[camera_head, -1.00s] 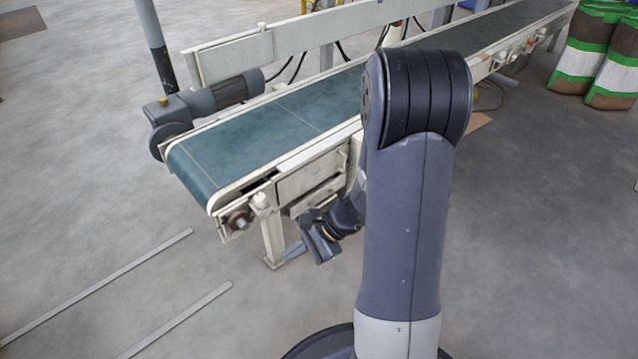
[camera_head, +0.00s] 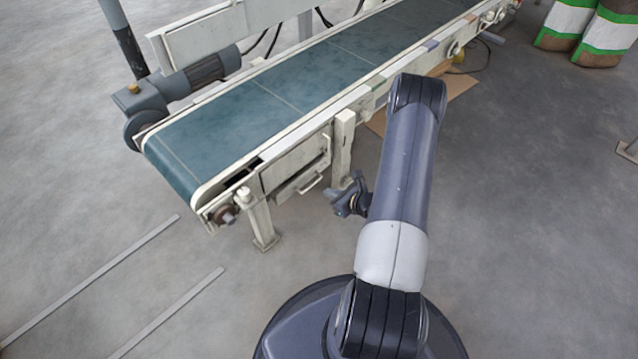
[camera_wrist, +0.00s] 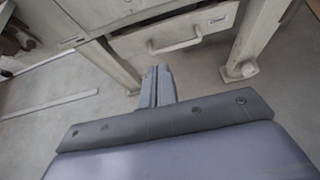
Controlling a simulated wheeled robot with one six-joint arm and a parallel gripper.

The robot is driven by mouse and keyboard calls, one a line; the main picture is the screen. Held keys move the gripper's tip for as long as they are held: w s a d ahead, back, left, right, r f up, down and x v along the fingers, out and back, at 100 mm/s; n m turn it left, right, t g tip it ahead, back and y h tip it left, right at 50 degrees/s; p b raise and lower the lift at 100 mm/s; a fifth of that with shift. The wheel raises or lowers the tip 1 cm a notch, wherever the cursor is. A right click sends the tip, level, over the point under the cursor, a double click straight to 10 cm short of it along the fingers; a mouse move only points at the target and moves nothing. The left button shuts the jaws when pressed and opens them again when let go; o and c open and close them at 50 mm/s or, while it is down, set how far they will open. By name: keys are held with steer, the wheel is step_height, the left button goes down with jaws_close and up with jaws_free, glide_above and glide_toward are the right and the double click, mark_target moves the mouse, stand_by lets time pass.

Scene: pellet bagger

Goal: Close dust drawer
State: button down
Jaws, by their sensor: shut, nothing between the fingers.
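The dust drawer (camera_head: 292,188) is a pale, worn metal drawer under the near end of the conveyor, below a fixed side panel. Its bar handle (camera_head: 311,184) faces my arm. In the wrist view the drawer front (camera_wrist: 205,24) and handle (camera_wrist: 176,43) lie straight ahead, at the top. The drawer seems to stick out a little below the panel; how far is hard to tell. My gripper (camera_head: 338,196) is to the right of the handle, apart from it. In the wrist view my gripper (camera_wrist: 157,76) is shut and empty, pointing at the drawer, with floor between.
The conveyor (camera_head: 300,90) with its green belt runs back to the right. Its pale legs (camera_head: 258,222) stand either side of the drawer; another leg (camera_wrist: 262,40) is right of it in the wrist view. A cardboard sheet (camera_head: 450,88) lies behind my arm.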

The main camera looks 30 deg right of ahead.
steer(key=b, duration=0.3)
glide_toward(299, 179)
step_height(299, 179, down, 3)
steer(key=w, duration=0.2)
steer(key=w+a, duration=0.1)
steer(key=shift+w+a+f, duration=0.15)
steer(key=shift+w+f, duration=0.05)
steer(key=shift+w, duration=0.15)
steer(key=shift+w+a+b, duration=0.25)
steer(key=shift+w+b, duration=0.05)
steer(key=shift+w, duration=0.45)
steer(key=shift+r, duration=0.1)
steer(key=w, duration=0.1)
steer(key=w+b, duration=0.1)
steer(key=shift+w+a+r+b, duration=0.1)
steer(key=shift+w+a+b, duration=0.2)
steer(key=shift+a, duration=0.1)
